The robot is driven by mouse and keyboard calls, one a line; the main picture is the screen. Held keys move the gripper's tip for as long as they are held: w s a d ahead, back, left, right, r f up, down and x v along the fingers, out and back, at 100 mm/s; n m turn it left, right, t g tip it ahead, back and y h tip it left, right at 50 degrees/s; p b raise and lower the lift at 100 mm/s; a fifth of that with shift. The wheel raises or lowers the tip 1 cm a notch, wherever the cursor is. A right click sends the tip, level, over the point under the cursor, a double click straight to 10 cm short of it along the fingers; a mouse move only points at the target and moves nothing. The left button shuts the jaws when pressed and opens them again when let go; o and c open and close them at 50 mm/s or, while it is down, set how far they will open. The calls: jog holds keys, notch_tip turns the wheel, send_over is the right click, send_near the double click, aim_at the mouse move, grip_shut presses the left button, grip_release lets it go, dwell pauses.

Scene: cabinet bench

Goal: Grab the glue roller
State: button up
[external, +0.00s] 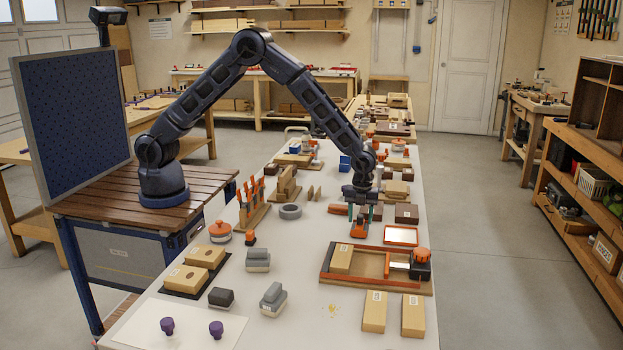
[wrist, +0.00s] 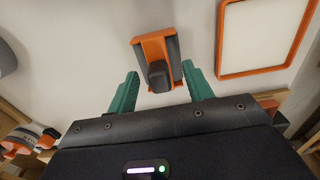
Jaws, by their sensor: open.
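An orange and dark grey tool, which looks like the glue roller (external: 359,229), lies on the white bench top below my gripper (external: 361,212). In the wrist view, the glue roller (wrist: 168,46) shows an orange body, dark side strips and a dark knob-like part toward me. My gripper (wrist: 160,71) is open, with its green fingers apart on either side of the tool's near end. The fingers do not appear to touch it. How far above it they are is hard to tell.
An orange-framed white panel (external: 401,236) lies close on the right. An orange-edged wooden tray (external: 340,282) is nearer the camera. A grey ring (external: 290,212) lies to the left. Several blocks and tools crowd the bench behind; bare bench lies to the front left of the tool.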

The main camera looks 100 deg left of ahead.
jog(key=shift+f, duration=0.45)
grip_shut()
jog(key=shift+r, duration=0.15)
